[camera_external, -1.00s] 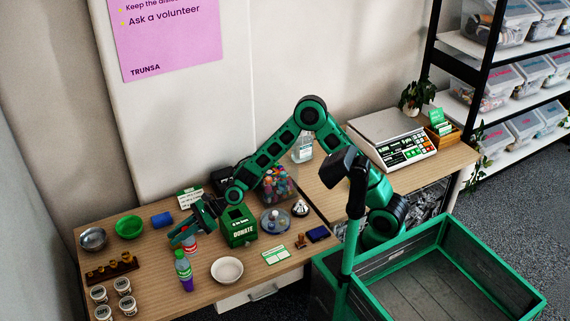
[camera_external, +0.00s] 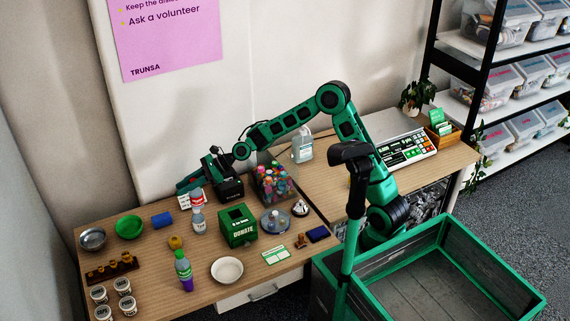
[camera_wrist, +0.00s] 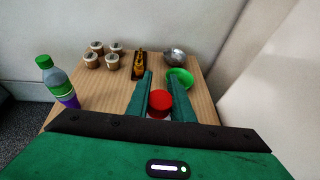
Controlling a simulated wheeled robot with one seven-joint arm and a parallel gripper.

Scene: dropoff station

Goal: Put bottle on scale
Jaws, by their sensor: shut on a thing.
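A green donation box (camera_external: 238,226), a tub of colourful caps (camera_external: 273,184) and a pump bottle (camera_external: 302,146) stand between the held bottle and the scale. A white bowl (camera_external: 227,270), a green bowl (camera_external: 129,227) and a yellow item (camera_external: 175,242) are nearby.

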